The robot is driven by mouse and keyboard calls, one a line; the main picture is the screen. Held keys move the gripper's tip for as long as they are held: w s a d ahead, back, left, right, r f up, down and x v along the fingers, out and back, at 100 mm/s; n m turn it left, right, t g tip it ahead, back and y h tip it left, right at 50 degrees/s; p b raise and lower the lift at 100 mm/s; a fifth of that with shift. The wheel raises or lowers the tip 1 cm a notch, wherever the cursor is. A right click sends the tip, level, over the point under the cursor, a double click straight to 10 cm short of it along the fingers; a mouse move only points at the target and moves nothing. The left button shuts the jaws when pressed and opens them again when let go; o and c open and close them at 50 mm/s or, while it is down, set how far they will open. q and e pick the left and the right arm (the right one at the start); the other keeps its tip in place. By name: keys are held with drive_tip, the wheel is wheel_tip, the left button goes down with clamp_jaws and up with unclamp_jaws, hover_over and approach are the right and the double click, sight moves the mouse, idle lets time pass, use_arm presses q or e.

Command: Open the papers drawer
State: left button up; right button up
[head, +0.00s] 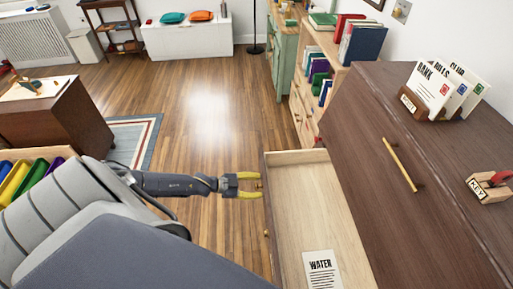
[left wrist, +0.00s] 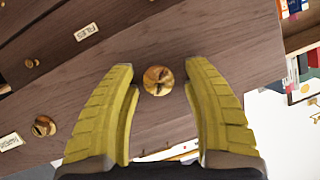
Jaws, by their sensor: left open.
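The pulled-out drawer (head: 300,200) of the dark wooden cabinet stands open in the head view, with a sheet headed WATER (head: 321,270) lying inside. Its front carries two round brass knobs. My left gripper (head: 257,185), with yellow fingers, is at the far knob. In the left wrist view the open fingers (left wrist: 160,95) stand on either side of that brass knob (left wrist: 158,80), with gaps visible on both sides. The second knob (left wrist: 43,126) is at lower left beside a partly cut-off label (left wrist: 10,142) that I cannot read surely. My right gripper is not in view.
The cabinet top holds a letter rack (head: 430,105) and a KEY holder (head: 490,187). A brass bar handle (head: 400,164) is nearby. A bookcase (head: 315,75) stands beyond the drawer. A FILES label (left wrist: 86,32) marks another drawer front. Wooden floor (head: 210,120) is clear left of the drawer.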

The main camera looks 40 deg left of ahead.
use_arm(q)
drive_tip(key=shift+s+a, duration=0.1)
drive_tip(key=v, duration=1.1)
drive_tip(key=shift+s+a+r, duration=0.15)
drive_tip(key=shift+s+a, duration=0.1)
idle(0.4)
